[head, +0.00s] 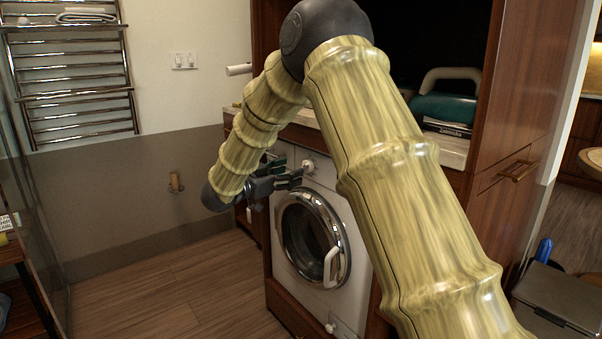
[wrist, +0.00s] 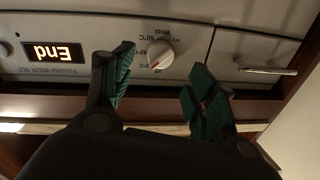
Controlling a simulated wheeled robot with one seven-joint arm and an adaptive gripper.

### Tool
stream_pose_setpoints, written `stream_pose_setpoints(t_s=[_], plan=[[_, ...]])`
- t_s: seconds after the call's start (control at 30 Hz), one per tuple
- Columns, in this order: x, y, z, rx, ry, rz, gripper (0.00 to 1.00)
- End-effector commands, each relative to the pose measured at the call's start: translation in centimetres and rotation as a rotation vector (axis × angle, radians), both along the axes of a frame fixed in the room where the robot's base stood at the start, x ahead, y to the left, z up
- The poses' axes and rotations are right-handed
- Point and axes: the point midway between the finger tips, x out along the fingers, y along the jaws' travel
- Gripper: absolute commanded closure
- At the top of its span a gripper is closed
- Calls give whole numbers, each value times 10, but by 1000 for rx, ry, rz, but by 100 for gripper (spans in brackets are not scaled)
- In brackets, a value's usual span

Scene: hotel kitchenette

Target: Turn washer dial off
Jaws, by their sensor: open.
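The washer dial (wrist: 160,53) is a round white knob with a red mark on the washer's control panel. The wrist view appears upside down, with temperature labels around the dial. In the head view the dial (head: 308,166) sits above the round door of the white washer (head: 355,265). My gripper (wrist: 160,75) is open and empty, with its green-padded fingers on either side of the dial in the picture. Whether they touch it or are short of it I cannot tell. In the head view my gripper (head: 292,178) is just left of the dial, at the panel.
A lit display (wrist: 53,52) reads "End" on the panel. A detergent drawer with a metal handle (wrist: 268,70) is on the other side. The washer sits under a counter (head: 445,150) beside a wooden cabinet (head: 520,90). Wooden floor (head: 170,290) is clear in front.

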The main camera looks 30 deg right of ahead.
Motion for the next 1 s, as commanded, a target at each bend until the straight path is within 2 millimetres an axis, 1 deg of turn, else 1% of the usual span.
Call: stream_pose_setpoints(t_s=[0.03,0.1,0.33,0.5,0.8,0.87,1.0], plan=[[1,-9,-3,1,-1,-3,43],[3,-20,-3,2,-2,-2,43],[7,-47,-1,2,-1,-2,43],[9,-55,-1,1,0,1,43],[9,-56,0,1,0,1,43],[9,-56,0,1,0,1,54],[9,-56,0,1,0,1,79]])
